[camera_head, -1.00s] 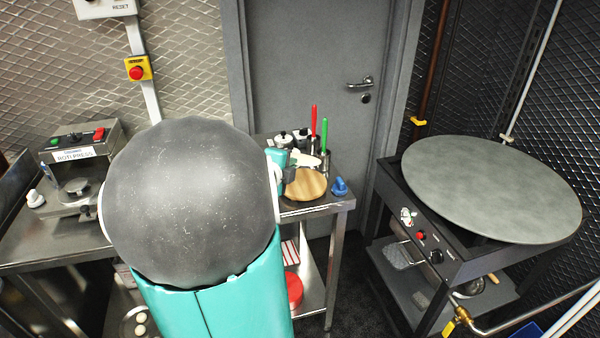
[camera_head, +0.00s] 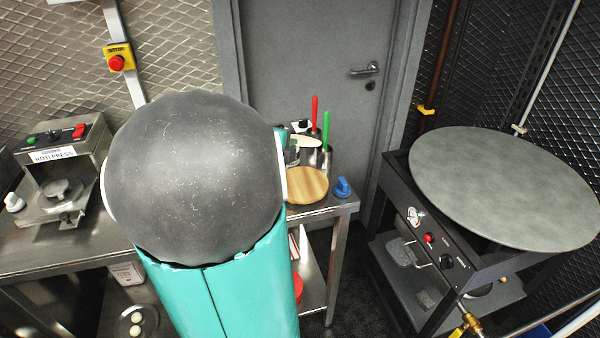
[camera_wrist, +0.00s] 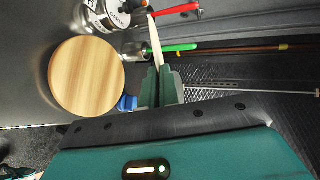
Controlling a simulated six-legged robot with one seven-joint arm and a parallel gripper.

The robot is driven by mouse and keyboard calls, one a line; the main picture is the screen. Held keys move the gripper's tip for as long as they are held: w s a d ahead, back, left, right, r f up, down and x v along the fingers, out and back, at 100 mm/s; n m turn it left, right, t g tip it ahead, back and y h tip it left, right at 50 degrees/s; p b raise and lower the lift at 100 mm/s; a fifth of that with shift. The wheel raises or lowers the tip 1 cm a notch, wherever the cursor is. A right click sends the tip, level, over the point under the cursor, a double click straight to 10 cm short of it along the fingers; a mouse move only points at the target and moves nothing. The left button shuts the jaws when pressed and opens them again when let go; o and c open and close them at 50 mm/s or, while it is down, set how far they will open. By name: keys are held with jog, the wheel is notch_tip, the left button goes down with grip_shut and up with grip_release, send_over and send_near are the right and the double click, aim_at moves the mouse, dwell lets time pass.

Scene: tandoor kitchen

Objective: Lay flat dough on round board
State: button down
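The round wooden board (camera_head: 308,184) lies flat and bare on the metal side table; it also shows in the wrist view (camera_wrist: 87,76). In the wrist view, my gripper (camera_wrist: 161,86) is shut on the flat dough (camera_wrist: 155,40), a thin cream piece seen nearly edge-on. The dough stands out past the fingertips, to the right of the board and apart from it in that view. My arm hides most of my gripper there.
Red- and green-handled tools (camera_head: 326,125) and shakers stand at the table's back. A blue object (camera_head: 342,187) sits right of the board. A roti press (camera_head: 62,170) is on the left counter. A large round griddle (camera_head: 510,185) is at right, with clear floor between.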

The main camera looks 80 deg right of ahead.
notch_tip(320, 180, down, 9)
jog(key=shift+a+r, duration=0.1)
jog(key=shift+r, duration=0.05)
jog(key=shift+f, duration=0.7)
jog(key=c, duration=1.8)
grip_release()
